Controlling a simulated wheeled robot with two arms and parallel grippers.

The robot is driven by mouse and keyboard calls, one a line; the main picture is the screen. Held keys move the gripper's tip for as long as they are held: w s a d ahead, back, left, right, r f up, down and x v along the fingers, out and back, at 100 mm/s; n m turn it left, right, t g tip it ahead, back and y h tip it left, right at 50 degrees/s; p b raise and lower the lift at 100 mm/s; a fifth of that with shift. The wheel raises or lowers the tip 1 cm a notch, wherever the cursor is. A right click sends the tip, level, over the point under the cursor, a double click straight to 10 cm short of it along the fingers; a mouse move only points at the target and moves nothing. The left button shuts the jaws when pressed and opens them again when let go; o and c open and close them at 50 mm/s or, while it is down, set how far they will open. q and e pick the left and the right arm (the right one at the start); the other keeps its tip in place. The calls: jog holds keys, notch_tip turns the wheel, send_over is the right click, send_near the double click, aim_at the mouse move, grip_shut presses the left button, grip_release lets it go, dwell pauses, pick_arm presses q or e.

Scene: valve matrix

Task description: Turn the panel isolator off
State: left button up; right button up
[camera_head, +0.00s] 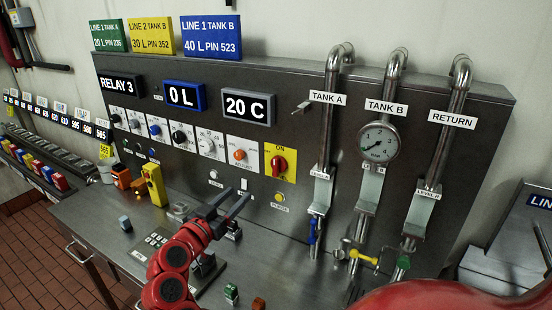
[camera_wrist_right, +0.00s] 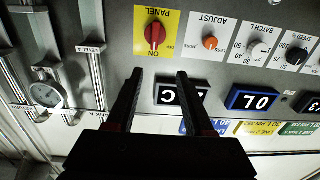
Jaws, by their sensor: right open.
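The panel isolator is a red rotary knob (camera_head: 278,162) on a yellow plate (camera_head: 289,150) on the steel panel's front. Its plate reads ON at the top, and the knob's grip bar stands about upright, in line with ON. In the right wrist view, which is upside down, the knob (camera_wrist_right: 155,35) lies just beyond the fingertips. My right gripper (camera_head: 236,196) is open and empty, below and left of the knob in the head view and apart from it. Its two dark fingers (camera_wrist_right: 158,78) spread on either side of the knob's line in the wrist view. My left gripper is not in view.
An orange adjust knob (camera_head: 239,155) sits just left of the isolator. A yellow purge button (camera_head: 279,197) is below it. Steel pipes and a round gauge (camera_head: 378,142) stand out at the right. A keypad (camera_head: 157,239) and small blocks lie on the bench.

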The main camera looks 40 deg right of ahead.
aim_at(274, 164)
jog(key=shift+m+g, duration=0.3)
jog(key=p+x, duration=0.2)
jog(key=x, duration=0.3)
jog(key=p+x, duration=0.2)
jog(key=x, duration=0.4)
jog(key=p+x, duration=0.3)
jog(key=x, duration=0.2)
jog(key=shift+s+d+r, duration=0.25)
jog(key=shift+s+d, duration=0.05)
jog(key=shift+w+d+f, duration=0.2)
jog(key=shift+d, duration=0.3)
grip_shut()
